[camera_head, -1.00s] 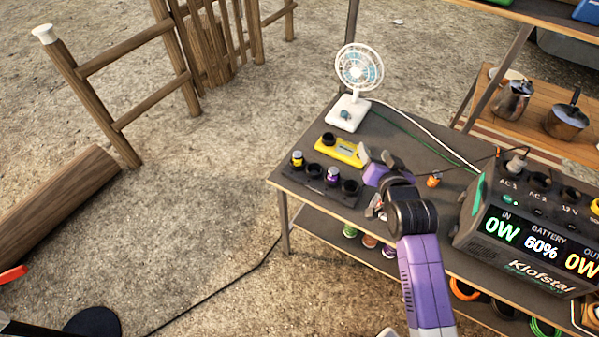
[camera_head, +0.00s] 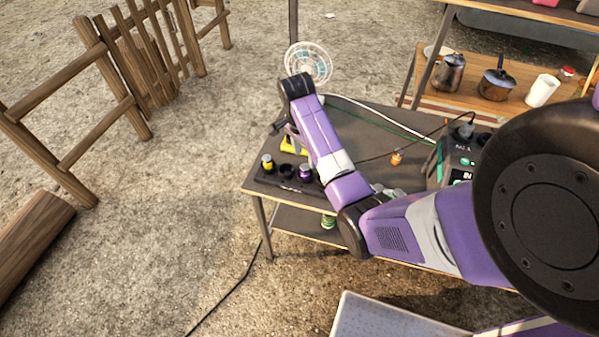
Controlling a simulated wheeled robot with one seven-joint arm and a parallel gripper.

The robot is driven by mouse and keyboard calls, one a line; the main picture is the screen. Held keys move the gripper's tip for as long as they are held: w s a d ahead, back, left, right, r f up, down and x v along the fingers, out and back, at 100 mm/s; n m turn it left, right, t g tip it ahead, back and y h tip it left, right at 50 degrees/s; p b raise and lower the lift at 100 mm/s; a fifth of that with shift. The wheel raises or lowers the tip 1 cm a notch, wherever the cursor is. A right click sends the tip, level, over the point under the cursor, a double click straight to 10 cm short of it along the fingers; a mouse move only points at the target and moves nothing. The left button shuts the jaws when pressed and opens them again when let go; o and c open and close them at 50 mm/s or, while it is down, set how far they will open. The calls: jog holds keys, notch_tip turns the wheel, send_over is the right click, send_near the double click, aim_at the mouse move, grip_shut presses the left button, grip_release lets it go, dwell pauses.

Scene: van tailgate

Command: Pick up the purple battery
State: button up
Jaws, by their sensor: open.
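The small purple battery (camera_head: 305,172) stands upright in a black holder (camera_head: 263,177) at the table's left front. A yellow-topped battery (camera_head: 267,160) stands at the holder's left end, with a dark empty-looking socket between the two. My gripper (camera_head: 279,127) is mostly hidden behind my own wrist; a dark part of it pokes out at the left, above and beyond the holder. It is open and apart from the purple battery. My forearm passes close to the right of the purple battery in the picture and covers the holder's right end.
A yellow device (camera_head: 290,145) lies behind the holder, partly covered by my arm. A white fan (camera_head: 308,60) stands at the back. An orange item (camera_head: 396,158) and a power station (camera_head: 455,160) are to the right. Cables cross the table (camera_head: 365,130).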

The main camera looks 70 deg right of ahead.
aim_at(305, 166)
jog(key=shift+d+f+p, duration=0.2)
jog(key=shift+f+p, duration=0.1)
jog(key=shift+f, duration=1.45)
jog(key=shift+d+f+p, duration=0.15)
jog(key=shift+f+p, duration=0.15)
jog(key=shift+f, duration=1.45)
grip_shut()
